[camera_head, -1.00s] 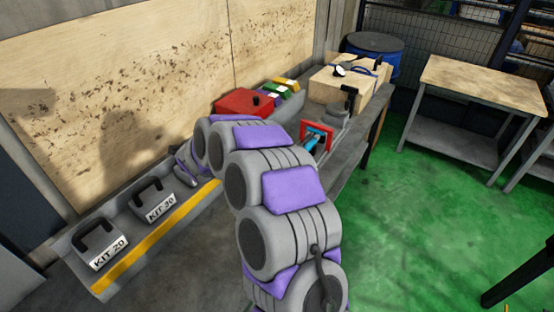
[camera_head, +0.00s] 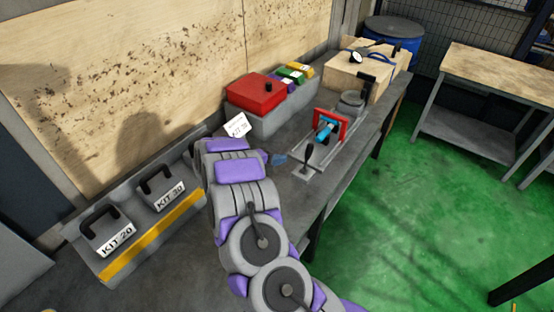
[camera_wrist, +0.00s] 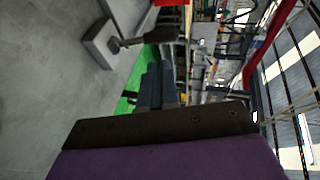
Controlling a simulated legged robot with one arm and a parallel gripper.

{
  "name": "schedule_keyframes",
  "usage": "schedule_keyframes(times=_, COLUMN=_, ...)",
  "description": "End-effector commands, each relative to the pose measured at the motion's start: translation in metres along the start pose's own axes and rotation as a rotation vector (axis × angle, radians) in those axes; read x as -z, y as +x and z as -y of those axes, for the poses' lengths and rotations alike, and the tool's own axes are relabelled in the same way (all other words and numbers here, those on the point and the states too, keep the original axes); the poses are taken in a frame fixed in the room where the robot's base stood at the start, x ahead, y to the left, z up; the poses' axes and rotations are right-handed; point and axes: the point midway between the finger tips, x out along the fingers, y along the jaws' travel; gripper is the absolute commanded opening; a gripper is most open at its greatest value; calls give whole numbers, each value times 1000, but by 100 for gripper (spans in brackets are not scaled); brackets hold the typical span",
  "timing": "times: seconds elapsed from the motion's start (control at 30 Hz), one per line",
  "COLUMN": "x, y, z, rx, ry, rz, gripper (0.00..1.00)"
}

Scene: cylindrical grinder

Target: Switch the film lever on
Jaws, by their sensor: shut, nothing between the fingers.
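A black upright lever (camera_head: 307,159) stands on a small light base plate on the grey bench; I take it for the film lever. In the wrist view the lever (camera_wrist: 150,38) shows sideways, with a dark handle and a grey block-like base. My gripper (camera_wrist: 158,80) has its dark fingers together and empty, beside the lever with a visible gap. In the head view, the bluish tip of my gripper (camera_head: 279,159) is just left of the lever. Whether the lever is on or off is hard to tell.
A red frame with a blue cylinder (camera_head: 325,130) stands behind the lever. A red box (camera_head: 256,90) and small coloured boxes sit farther back. A wooden crate (camera_head: 358,75) is at the bench's far end. KIT 20 (camera_head: 109,232) and KIT 30 (camera_head: 161,188) cases lie left.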

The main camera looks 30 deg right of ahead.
Motion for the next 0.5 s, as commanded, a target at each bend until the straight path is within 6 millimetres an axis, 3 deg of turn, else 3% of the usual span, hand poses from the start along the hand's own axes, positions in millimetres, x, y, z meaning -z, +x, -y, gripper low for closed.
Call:
schedule_keyframes(times=0.2, x=2, y=47, z=-1, rx=2, ry=0, rz=-6, gripper=0)
schedule_keyframes(times=0.5, x=1, y=93, z=0, rx=1, ry=0, rz=-2, gripper=0)
